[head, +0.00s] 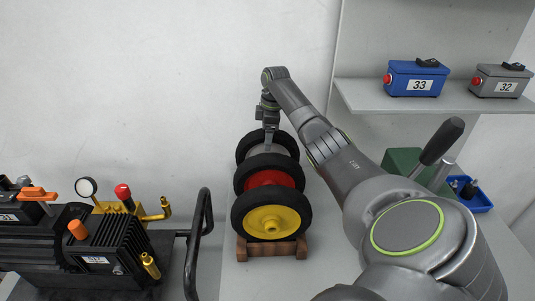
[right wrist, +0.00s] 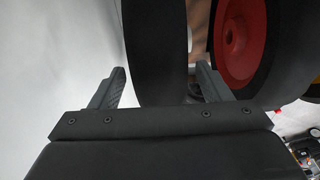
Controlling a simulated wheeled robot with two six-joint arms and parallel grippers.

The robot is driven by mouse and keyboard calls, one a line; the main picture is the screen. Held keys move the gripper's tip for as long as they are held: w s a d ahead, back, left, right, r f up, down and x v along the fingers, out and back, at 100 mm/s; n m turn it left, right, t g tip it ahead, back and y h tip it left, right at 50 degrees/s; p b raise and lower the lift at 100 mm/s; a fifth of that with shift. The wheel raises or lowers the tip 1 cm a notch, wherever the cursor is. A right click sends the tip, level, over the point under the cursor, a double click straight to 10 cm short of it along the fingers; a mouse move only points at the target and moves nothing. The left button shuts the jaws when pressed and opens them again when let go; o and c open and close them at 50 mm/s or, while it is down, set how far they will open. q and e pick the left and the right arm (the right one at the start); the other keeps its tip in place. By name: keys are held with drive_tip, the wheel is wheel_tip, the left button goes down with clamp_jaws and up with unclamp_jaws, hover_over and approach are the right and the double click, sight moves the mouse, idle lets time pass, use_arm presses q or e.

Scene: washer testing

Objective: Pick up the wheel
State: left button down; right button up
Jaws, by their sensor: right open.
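Three black-tyred wheels stand upright in a row on a wooden rack (head: 272,250). The front wheel has a yellow hub (head: 272,222), the middle wheel a red hub (head: 270,180), and the rear wheel (head: 245,146) a grey hub, mostly hidden. My right gripper (head: 270,135) reaches down at the rear wheel. In the right wrist view its open fingers (right wrist: 160,85) stand on either side of the rear tyre (right wrist: 158,45), with one finger between it and the red-hubbed wheel (right wrist: 238,40). I cannot tell whether the fingers touch the tyre. My left gripper is not in view.
A shelf (head: 440,97) at the right bears a blue box (head: 414,80) marked 33 and a grey box (head: 501,82) marked 32. A black machine (head: 95,250) with a gauge and a black handle (head: 203,215) stand at the left. A wall rises close behind the wheels.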

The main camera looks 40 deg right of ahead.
drive_tip(key=shift+a+f, duration=0.1)
drive_tip(key=shift+f, duration=1.25)
clamp_jaws()
drive_tip(key=shift+r, duration=0.1)
